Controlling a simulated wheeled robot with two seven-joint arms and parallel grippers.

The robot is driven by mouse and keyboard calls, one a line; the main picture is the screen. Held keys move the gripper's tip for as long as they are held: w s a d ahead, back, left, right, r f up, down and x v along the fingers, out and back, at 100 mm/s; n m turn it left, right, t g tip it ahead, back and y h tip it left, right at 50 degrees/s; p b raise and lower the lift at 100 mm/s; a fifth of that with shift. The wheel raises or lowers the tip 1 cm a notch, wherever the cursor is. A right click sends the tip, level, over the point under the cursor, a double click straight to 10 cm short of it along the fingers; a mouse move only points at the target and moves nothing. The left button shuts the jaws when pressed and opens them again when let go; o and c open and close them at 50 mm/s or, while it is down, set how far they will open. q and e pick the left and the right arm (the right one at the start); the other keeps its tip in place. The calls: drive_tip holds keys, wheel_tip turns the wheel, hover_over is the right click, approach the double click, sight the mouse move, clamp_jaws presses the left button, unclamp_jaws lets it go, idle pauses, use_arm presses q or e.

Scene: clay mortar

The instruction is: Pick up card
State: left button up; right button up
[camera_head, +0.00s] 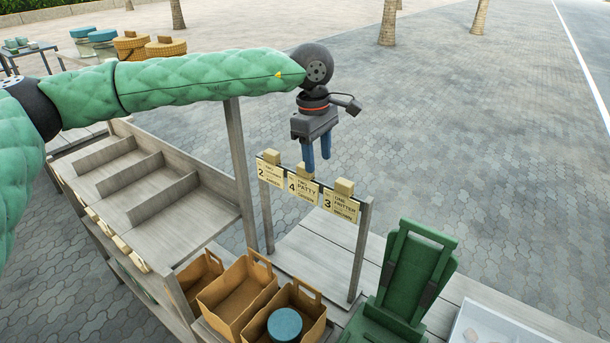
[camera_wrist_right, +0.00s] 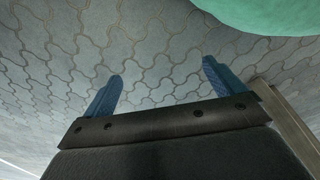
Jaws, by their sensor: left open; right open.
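Three cream cards hang in a row on a wooden rail (camera_head: 362,206): a left card (camera_head: 270,178) with a 2, a middle card (camera_head: 303,190) with a 4 and the word PATTY, and a right card (camera_head: 341,204) with a 3. Each has a small tan block at its top. My left gripper (camera_head: 317,164) points down with open, empty blue fingers, which appear just above or behind the middle and right cards; the exact gap is unclear. My right gripper (camera_wrist_right: 162,72) is open and empty over paving in the right wrist view. No card shows there.
Empty sloped wooden shelves (camera_head: 185,210) stand left of the rail. Brown cartons (camera_head: 238,297), one holding a teal-topped round item (camera_head: 285,324), sit in front. A green stand (camera_head: 415,270) and a pale tray (camera_head: 490,328) are at right. Open paving lies behind.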

sight(305, 173)
use_arm(q)
drive_tip(key=shift+w+a+r+t+y, duration=0.15)
drive_tip(key=shift+w+a+r+y, duration=0.15)
drive_tip(key=shift+w+a, duration=0.2)
drive_tip(key=shift+w+a+r+t+y, duration=0.2)
drive_tip(key=shift+w+a+r, duration=0.15)
drive_tip(key=shift+a, duration=0.25)
drive_tip(key=shift+w+a+f, duration=0.1)
drive_tip(key=shift+a, duration=0.05)
drive_tip(key=shift+f+p, duration=0.6)
drive_tip(key=shift+f, duration=0.5)
wheel_tip(305, 173, down, 4)
drive_tip(key=p, duration=0.4)
drive_tip(key=shift+a+f, duration=0.15)
drive_tip(key=shift+f, duration=0.5)
use_arm(e)
drive_tip(key=s+d+f, duration=0.3)
drive_tip(key=s, duration=0.8)
drive_tip(key=shift+s+f+g, duration=0.2)
drive_tip(key=shift+s+g, duration=0.2)
use_arm(q)
drive_tip(key=shift+c, duration=0.4)
drive_tip(key=c, duration=0.9)
